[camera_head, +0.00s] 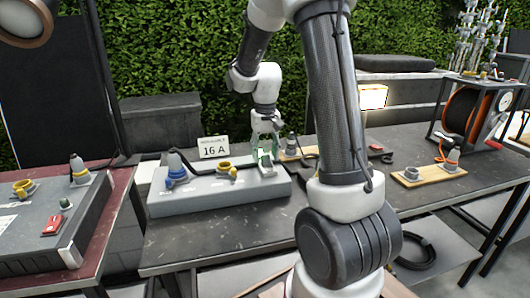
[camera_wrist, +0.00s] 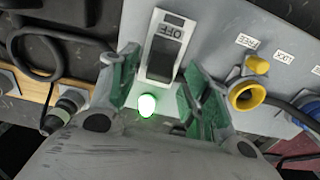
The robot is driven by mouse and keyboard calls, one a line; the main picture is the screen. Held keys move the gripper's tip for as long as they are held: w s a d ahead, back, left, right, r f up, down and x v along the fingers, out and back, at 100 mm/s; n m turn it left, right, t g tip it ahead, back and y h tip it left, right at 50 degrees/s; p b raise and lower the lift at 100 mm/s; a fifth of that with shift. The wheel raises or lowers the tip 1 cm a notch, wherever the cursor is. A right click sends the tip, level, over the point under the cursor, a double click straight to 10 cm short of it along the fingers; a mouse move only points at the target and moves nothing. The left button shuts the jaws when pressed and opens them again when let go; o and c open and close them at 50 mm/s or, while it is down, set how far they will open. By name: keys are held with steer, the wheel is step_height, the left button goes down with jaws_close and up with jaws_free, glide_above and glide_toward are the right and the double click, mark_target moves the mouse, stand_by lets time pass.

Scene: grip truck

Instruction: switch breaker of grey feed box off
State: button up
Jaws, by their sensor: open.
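The grey feed box (camera_head: 222,197) lies on the dark bench, with a "16 A" sign behind it. My gripper (camera_head: 264,146) is over the box's right end. In the wrist view the breaker (camera_wrist: 165,46) is a white frame with a dark switch and the word OFF, upside down in the picture. A green lamp (camera_wrist: 147,105) beside it is lit. My gripper (camera_wrist: 162,92) is open, with green-padded fingers on either side of the breaker's lower part. I cannot tell whether they touch it. In the head view my gripper partly hides the breaker.
A yellow socket (camera_wrist: 245,95) with FREE and LOCK labels sits beside the breaker. A blue plug (camera_head: 176,166) stands on the box's left part. A red-topped table (camera_head: 118,190) with another grey box is at left. A wooden board (camera_head: 430,176) and cable reel (camera_head: 466,118) are at right.

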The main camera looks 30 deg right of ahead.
steer(key=c, duration=1)
steer(key=shift+s+a+r+t+h, duration=0.1)
steer(key=shift+s+t+h, duration=0.2)
steer(key=shift+s+t, duration=0.6)
steer(key=shift+s+a+t+h, duration=0.1)
steer(key=shift+t+h, duration=0.2)
steer(key=shift+t, duration=0.8)
steer(key=o, duration=1)
steer(key=shift+r, duration=0.1)
